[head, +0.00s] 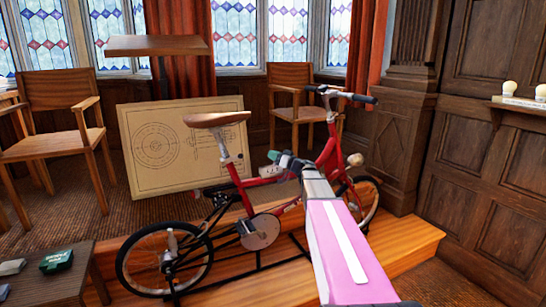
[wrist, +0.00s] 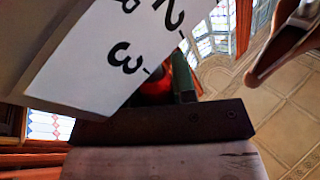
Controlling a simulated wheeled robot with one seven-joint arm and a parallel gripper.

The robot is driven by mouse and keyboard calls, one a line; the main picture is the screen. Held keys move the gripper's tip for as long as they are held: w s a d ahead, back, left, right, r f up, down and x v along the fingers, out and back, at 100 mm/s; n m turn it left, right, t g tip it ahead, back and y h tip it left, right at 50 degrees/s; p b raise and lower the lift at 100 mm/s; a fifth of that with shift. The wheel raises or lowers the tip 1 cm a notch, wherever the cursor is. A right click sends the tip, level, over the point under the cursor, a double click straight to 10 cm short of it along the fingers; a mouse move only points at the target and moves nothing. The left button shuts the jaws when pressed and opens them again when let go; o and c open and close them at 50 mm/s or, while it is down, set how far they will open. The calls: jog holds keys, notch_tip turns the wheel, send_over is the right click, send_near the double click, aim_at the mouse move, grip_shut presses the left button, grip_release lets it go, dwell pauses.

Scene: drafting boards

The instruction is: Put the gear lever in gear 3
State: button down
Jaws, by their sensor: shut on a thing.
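A red bicycle (head: 235,185) stands on a wooden step, with its handlebars to the right. My gripper (head: 288,162) is at the bicycle's top tube, between saddle and handlebars, and is shut on the gear lever. The lever is mostly hidden by the gripper. In the wrist view a white gear plate (wrist: 100,60) shows black numerals 2 and 3 and part of another. A rounded red piece (wrist: 157,88) shows at the plate's edge near the 3, just beyond the dark gripper part (wrist: 165,124). I cannot tell exactly which mark the lever is at.
The saddle (head: 216,119) is left of my gripper and also shows in the wrist view (wrist: 287,42). A drafting board (head: 165,145) leans behind the bicycle. Wooden chairs (head: 62,100) stand behind. A low dark table (head: 58,275) is at the front left, a wall shelf (head: 520,104) at right.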

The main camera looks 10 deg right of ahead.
jog(key=c, duration=0.9)
grip_release()
jog(key=v, duration=1.1)
jog(key=shift+r, duration=0.1)
jog(key=s+a+f+m+g+h, duration=0.1)
jog(key=s+a+f+g+h, duration=0.2)
jog(key=s+a+f+g, duration=0.45)
jog(key=s+a+f+m+g+h, duration=0.15)
jog(key=s+a+f, duration=0.35)
jog(key=f, duration=0.5)
jog(key=s+d+f+m+g+h, duration=0.1)
jog(key=s+f+h, duration=0.2)
jog(key=s, duration=0.2)
jog(key=s+d+f+m+g+h, duration=0.1)
jog(key=s+f+g+h, duration=0.1)
jog(key=s+f+h, duration=0.2)
jog(key=s+d+f+m+g+h, duration=0.1)
jog(key=s+f+g+h, duration=0.1)
jog(key=s, duration=0.4)
jog(key=shift+s+f+h, duration=0.3)
jog(key=shift+f+h, duration=0.45)
jog(key=shift+f, duration=0.1)
